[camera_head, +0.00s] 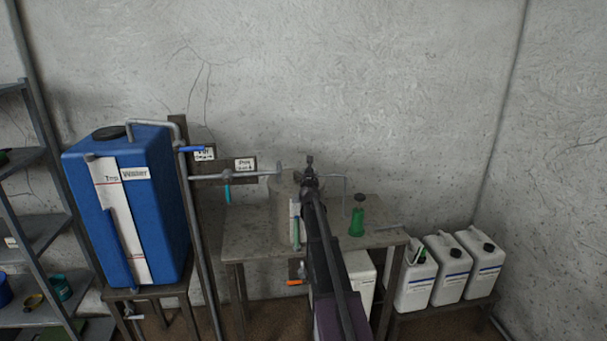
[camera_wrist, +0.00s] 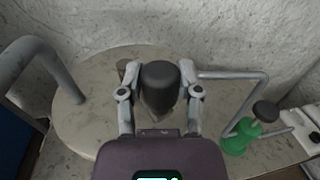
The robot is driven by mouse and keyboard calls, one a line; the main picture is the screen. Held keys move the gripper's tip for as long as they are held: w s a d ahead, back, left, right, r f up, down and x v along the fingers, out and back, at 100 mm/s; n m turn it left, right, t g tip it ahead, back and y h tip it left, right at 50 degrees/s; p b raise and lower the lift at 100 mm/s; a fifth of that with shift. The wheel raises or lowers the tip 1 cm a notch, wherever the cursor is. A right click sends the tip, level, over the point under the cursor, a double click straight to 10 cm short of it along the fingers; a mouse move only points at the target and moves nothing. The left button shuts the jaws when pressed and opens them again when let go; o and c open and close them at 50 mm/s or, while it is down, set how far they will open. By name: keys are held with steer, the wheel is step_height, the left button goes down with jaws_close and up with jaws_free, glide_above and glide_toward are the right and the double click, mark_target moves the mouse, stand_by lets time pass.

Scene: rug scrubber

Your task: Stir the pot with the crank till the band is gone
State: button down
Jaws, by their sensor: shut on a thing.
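My gripper (camera_wrist: 160,100) is shut on the dark rounded knob (camera_wrist: 159,78) of the crank, above the pot. The grey pot (camera_head: 283,192) stands on the table; my arm covers its right side in the head view. Its round, pale top (camera_wrist: 75,118) fills much of the wrist view. A bent grey rod (camera_wrist: 232,75) runs right from behind my gripper, then down; I cannot tell whether it belongs to the crank. A narrow upright strip (camera_head: 296,232), pale above and green below, shows at the pot's front. I cannot make out a band in it.
A grey pipe (camera_head: 235,176) with a blue-handled valve runs from the blue water tank (camera_head: 160,210) to the pot. A green bottle (camera_head: 357,221) stands right of the pot on the table (camera_head: 245,243). White canisters (camera_head: 448,275) stand on a low bench at right.

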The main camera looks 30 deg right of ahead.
steer(key=shift+d, duration=0.7)
steer(key=shift+c, duration=1.4)
jaws_free()
steer(key=shift+d, duration=0.1)
steer(key=v, duration=1.2)
steer(key=shift+w, duration=0.1)
